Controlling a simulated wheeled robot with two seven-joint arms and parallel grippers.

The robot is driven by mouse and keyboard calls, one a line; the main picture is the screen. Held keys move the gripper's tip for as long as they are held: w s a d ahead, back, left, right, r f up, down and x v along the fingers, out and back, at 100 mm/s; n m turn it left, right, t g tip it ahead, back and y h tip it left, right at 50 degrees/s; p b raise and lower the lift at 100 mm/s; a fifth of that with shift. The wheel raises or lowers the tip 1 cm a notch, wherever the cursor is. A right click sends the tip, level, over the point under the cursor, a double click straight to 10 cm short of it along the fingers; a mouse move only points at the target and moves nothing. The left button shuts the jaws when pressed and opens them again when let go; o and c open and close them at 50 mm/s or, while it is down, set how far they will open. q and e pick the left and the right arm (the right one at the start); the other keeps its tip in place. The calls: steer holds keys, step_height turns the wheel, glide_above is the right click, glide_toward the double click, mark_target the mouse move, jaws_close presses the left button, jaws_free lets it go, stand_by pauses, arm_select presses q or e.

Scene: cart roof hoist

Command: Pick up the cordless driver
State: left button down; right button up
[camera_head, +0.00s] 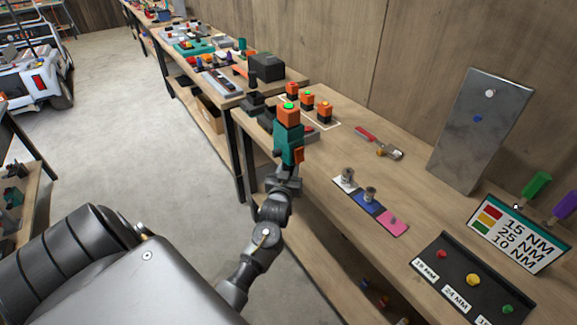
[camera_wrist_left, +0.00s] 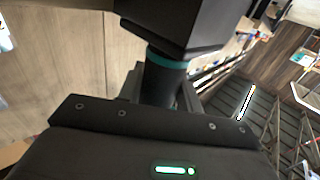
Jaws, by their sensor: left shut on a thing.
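The cordless driver (camera_head: 289,135), teal with an orange top and a green light, is held upright above the near edge of the workbench in the head view. My left gripper (camera_head: 286,172) is shut on its lower part. In the left wrist view the driver (camera_wrist_left: 166,72) shows as a dark body with a teal band, rising from the jaws. The fingertips are partly hidden there. My right gripper is in neither view.
Orange battery-like blocks (camera_head: 307,101) stand on the workbench (camera_head: 335,150) behind the driver. A red-handled tool (camera_head: 380,143), coloured pads with sockets (camera_head: 368,203), a metal plate (camera_head: 482,128), a torque sign (camera_head: 518,236) and a black button panel (camera_head: 470,283) are to the right. Open floor lies left.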

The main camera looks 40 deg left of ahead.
arm_select(q)
steer(key=shift+r, duration=0.85)
step_height(320, 180, up, 16)
steer(key=shift+r+b, duration=0.2)
steer(key=shift+b, duration=0.7)
stand_by(1.0)
stand_by(0.3)
